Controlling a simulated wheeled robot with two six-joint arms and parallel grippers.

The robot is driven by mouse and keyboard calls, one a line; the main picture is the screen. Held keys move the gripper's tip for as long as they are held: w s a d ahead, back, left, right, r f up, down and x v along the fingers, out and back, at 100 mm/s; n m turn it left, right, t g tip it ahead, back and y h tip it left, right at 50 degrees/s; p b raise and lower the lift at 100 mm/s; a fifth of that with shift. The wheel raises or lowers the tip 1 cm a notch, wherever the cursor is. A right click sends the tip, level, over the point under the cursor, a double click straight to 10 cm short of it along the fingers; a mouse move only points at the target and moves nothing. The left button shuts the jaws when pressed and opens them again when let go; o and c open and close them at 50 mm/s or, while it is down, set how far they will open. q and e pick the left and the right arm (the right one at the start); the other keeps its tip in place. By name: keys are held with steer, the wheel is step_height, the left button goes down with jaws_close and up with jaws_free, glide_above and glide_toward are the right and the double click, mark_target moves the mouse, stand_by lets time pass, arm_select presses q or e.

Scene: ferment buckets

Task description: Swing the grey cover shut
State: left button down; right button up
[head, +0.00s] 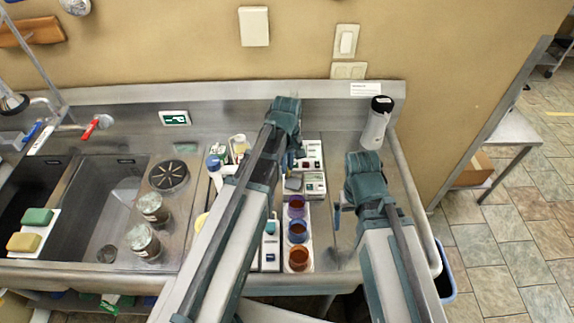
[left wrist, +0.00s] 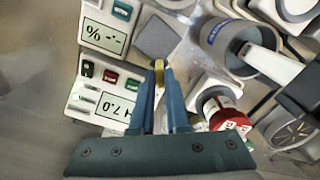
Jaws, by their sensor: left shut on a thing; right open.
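A small grey square panel, which looks like the grey cover (left wrist: 157,37), shows just beyond my left fingertips in the left wrist view. In the head view the grey panel (head: 293,184) lies beside the white devices, partly behind my left gripper. My left gripper (left wrist: 159,78) is shut on a small yellow piece (left wrist: 159,71) at the panel's near edge. Whether this piece is joined to the cover I cannot tell. In the head view my left gripper (head: 298,150) is over the devices. My right gripper (head: 338,212) is open and empty over the bare steel at the right.
White devices with displays (head: 312,153) stand near the left gripper. Several coloured cups (head: 298,231) stand in a row nearer the front. A white and black canister (head: 376,123) stands at the back right. Jars (head: 152,207) and a sink are left.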

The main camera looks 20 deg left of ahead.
arm_select(q)
steer(key=shift+n, duration=1.5)
steer(key=c, duration=0.9)
jaws_free()
steer(key=shift+r, duration=0.1)
arm_select(e)
steer(key=shift+r, duration=0.1)
arm_select(q)
step_height(320, 180, up, 14)
steer(key=p, duration=1.3)
steer(key=shift+f+p, duration=0.2)
steer(key=shift+p, duration=0.2)
arm_select(e)
step_height(320, 180, up, 14)
steer(key=shift+f, duration=0.2)
